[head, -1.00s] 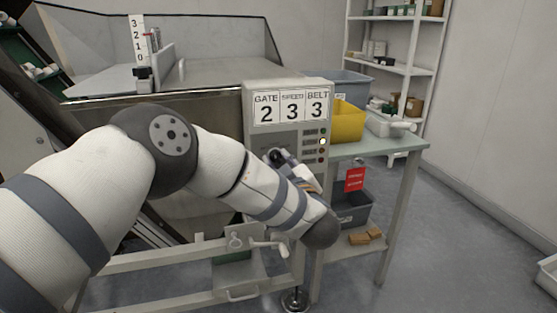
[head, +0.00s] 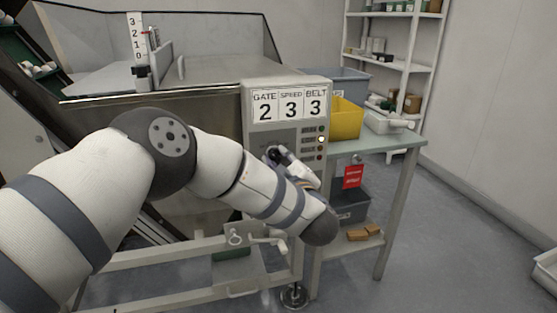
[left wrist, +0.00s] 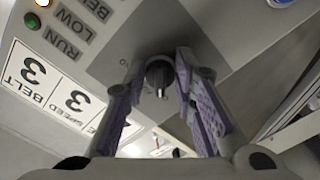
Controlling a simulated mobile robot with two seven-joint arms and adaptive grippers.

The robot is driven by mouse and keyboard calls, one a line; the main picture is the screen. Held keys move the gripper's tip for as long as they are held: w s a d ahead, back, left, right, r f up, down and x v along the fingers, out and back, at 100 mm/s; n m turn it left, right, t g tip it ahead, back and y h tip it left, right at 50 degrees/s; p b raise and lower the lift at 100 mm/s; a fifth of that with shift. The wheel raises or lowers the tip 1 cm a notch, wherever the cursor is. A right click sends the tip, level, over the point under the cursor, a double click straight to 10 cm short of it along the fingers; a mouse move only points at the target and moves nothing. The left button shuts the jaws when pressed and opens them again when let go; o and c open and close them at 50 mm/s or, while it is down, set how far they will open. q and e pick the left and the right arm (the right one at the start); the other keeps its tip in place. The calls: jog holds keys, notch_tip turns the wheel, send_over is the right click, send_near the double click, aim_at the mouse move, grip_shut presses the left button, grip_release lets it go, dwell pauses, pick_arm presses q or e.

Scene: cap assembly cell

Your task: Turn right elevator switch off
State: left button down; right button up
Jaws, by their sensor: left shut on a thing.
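The control panel (head: 257,148) is a grey box with a sign reading GATE 2, SPEED 3, BELT 3. A black rotary switch knob (left wrist: 159,73) with a pale pointer mark sits on the panel face in the left wrist view. My left gripper (left wrist: 160,68) has its purple-padded fingers on both sides of this knob, shut on it. In the head view my left gripper (head: 277,155) is at the panel's lower front, partly hidden by my own wrist. The lettering around the knob is too faint to read. My right gripper is in neither view.
Panel lamps run beside the labels; one lamp (head: 321,139) is lit. A green lamp (left wrist: 32,20) shows near RUN. A yellow bin (head: 346,119) stands on the side table (head: 375,141) right of the panel. The hopper (head: 215,72) is behind. Open floor lies at right.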

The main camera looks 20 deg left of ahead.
pick_arm(q)
jog(key=c, duration=1.4)
grip_release()
jog(key=shift+o, duration=0.2)
jog(key=shift+d, duration=0.1)
jog(key=v, duration=1.2)
jog(key=shift+f, duration=0.15)
